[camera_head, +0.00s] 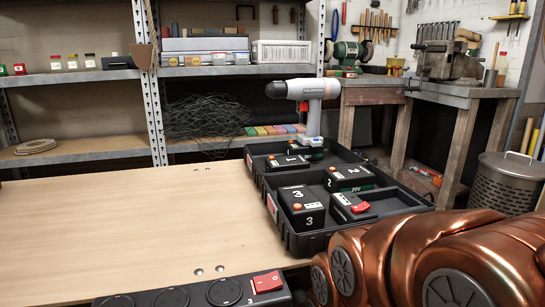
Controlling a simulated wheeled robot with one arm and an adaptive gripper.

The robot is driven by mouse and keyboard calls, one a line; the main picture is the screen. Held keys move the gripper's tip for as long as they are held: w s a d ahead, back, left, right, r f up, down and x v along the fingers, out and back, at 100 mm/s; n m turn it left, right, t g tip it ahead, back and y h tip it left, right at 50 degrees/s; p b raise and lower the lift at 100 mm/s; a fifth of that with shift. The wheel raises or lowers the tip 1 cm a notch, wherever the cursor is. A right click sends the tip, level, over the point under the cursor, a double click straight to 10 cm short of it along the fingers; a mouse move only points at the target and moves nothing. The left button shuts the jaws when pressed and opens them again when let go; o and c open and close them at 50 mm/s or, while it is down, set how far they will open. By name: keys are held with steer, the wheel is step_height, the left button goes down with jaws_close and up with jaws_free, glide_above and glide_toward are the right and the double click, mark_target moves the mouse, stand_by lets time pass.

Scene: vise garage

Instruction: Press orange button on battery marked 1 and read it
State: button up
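The battery marked 1 (288,162) is a black block in the far compartment of a black tray (290,243) on the workbench. Its orange button (272,160) shows as a small spot at its left side. The drill (305,90), grey and white, stands upright just behind and to the right of it. The battery marked 2 (348,178) and the battery marked 3 (300,205) sit in the nearer compartments, each with an orange button. No display reading is legible on battery 1. My copper-coloured arm fills the lower right; my gripper is out of view.
A small black item with a red part (352,207) lies in the tray's near right. A black strip with a red switch (267,281) lies at the bench's front edge. The wooden bench top (130,220) left of the tray is clear. Metal shelves (100,76) stand behind.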

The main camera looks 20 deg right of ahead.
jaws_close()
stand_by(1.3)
